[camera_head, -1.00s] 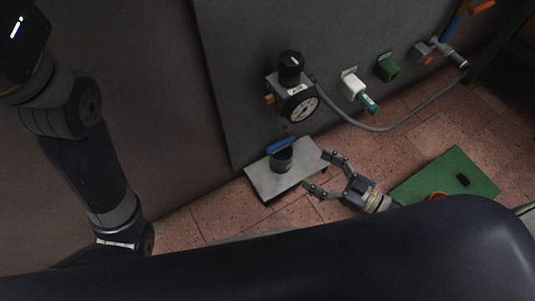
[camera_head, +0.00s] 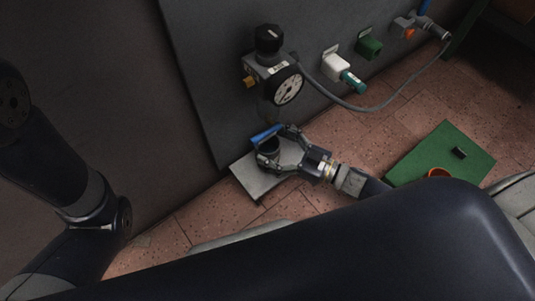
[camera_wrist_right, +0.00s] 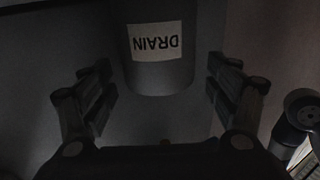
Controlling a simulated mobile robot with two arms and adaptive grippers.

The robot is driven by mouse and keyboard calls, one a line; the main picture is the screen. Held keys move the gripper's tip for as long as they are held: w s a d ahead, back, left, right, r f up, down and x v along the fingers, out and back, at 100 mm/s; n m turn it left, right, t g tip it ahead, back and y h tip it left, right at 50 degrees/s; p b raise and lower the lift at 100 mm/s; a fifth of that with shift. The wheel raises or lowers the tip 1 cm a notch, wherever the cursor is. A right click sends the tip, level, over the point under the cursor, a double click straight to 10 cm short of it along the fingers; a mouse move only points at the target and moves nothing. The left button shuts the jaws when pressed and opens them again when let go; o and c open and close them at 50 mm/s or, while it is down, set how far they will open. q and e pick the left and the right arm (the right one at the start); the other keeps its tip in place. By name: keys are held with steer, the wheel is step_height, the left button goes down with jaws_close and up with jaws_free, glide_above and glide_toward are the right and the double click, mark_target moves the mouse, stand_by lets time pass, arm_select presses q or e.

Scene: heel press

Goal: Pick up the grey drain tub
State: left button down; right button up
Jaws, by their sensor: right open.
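The grey drain tub (camera_head: 269,148) stands upright on a light grey plate (camera_head: 252,182) below the gauge, partly hidden by my fingers. In the right wrist view the tub (camera_wrist_right: 160,72) bears a white DRAIN label, upside down in that picture. My right gripper (camera_head: 274,146) is open, with one finger on each side of the tub. The wrist view shows gaps between the fingers and the tub's sides. My left arm shows at the left of the head view, but its gripper is not visible.
A blue bar (camera_head: 266,133) is at the tub's top. A regulator with a gauge (camera_head: 288,89) is on the wall panel above. A grey hose (camera_head: 362,108) runs right.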

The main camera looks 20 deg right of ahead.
steer(key=shift+x, duration=0.95)
steer(key=c, duration=1.3)
steer(key=shift+o, duration=0.2)
steer(key=shift+r, duration=0.1)
